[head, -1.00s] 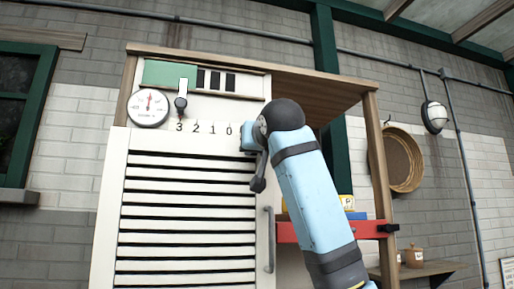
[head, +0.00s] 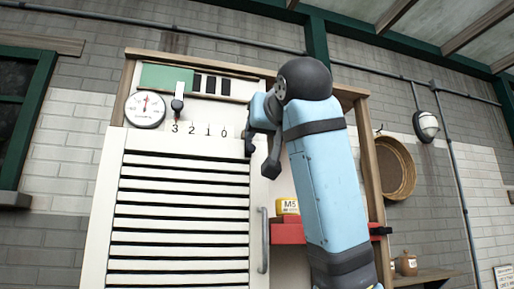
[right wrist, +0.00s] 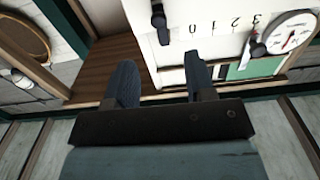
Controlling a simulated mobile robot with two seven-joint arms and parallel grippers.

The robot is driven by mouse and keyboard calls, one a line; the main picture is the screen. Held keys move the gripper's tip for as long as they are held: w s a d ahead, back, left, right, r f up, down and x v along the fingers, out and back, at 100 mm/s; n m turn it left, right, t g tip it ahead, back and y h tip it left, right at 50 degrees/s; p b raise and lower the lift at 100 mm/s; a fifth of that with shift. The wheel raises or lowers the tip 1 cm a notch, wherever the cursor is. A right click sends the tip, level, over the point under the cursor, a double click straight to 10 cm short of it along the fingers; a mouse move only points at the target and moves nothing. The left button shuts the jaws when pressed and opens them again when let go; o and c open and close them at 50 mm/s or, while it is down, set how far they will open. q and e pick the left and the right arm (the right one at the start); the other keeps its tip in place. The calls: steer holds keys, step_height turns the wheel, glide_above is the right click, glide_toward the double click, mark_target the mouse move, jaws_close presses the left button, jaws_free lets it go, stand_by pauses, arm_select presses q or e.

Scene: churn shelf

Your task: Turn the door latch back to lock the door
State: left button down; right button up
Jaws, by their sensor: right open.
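The black door latch (right wrist: 159,22) shows in the right wrist view, beside the 0 of the number row, on the white panel. It stands roughly upright in that picture. My right gripper (right wrist: 162,82) is open, with its two dark fingers spread and nothing between them. The latch lies beyond the fingertips, between their lines, apparently apart from them. In the head view my right gripper (head: 260,157) is in front of the top right of the white slatted door (head: 135,190), and I cannot clearly separate the latch from the fingers there. My left gripper is not in view.
A round gauge (head: 145,109) and a small lever (head: 177,102) are at the panel's upper left. A grey door handle (head: 263,240) stands below my right gripper. A red shelf (head: 288,233) with a yellow box (head: 287,206) is beside my forearm. A wooden post (head: 371,190) stands right of it.

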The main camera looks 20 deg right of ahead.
steer(key=s, duration=0.2)
steer(key=shift+s, duration=0.35)
steer(key=shift+w, duration=0.1)
